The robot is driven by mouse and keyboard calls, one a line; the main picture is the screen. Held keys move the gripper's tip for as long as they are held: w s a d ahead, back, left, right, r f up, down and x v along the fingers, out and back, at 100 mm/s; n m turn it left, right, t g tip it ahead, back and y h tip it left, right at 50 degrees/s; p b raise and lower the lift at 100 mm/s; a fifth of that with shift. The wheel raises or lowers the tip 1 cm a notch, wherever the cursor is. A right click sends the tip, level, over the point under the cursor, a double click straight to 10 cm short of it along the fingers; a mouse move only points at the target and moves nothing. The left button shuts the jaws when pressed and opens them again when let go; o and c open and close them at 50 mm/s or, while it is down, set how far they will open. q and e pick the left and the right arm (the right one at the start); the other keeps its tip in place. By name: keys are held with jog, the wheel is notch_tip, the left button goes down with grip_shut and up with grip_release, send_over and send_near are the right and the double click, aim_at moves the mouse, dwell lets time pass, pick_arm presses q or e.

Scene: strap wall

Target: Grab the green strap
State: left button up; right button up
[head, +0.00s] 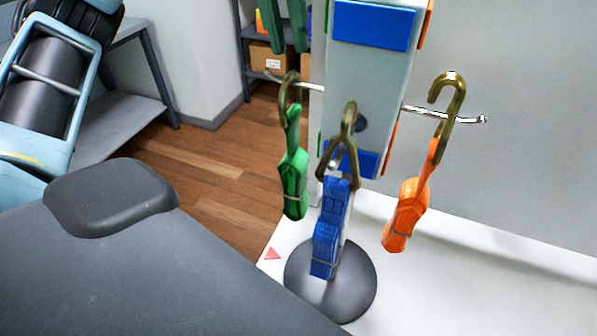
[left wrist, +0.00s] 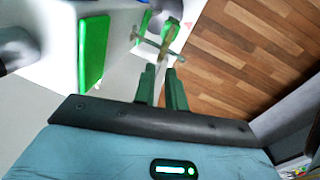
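The green strap (head: 293,185) hangs by its brass hook (head: 289,95) from the left metal peg of the stand in the head view. In the left wrist view the hook (left wrist: 171,38) is just beyond my fingertips, with part of the green strap (left wrist: 175,8) behind it. My left gripper (head: 283,50) enters at the top of the head view, its dark green fingers pointing down above the hook. In the left wrist view a gap shows between the fingers (left wrist: 162,68), with nothing held. My right gripper is not in view.
A blue strap (head: 331,235) hangs at the stand's front, close right of the green one. An orange strap (head: 407,213) hangs on the right peg. The stand's round grey base (head: 355,300) rests on a white surface (head: 470,285). Wooden floor (head: 215,170) lies open to the left.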

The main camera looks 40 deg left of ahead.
pick_arm(q)
jog(key=shift+w+d+f+b, duration=0.15)
jog(key=shift+f+b, duration=0.1)
jog(key=shift+f, duration=0.6)
jog(key=shift+s+d+f+b, duration=0.1)
jog(key=shift+f+b, duration=0.1)
jog(key=shift+f, duration=0.6)
jog(key=shift+w+d+f+b, duration=0.15)
jog(key=shift+f+b, duration=0.1)
jog(key=shift+f, duration=0.6)
jog(key=shift+s, duration=0.1)
grip_shut()
jog(key=shift+r, duration=0.1)
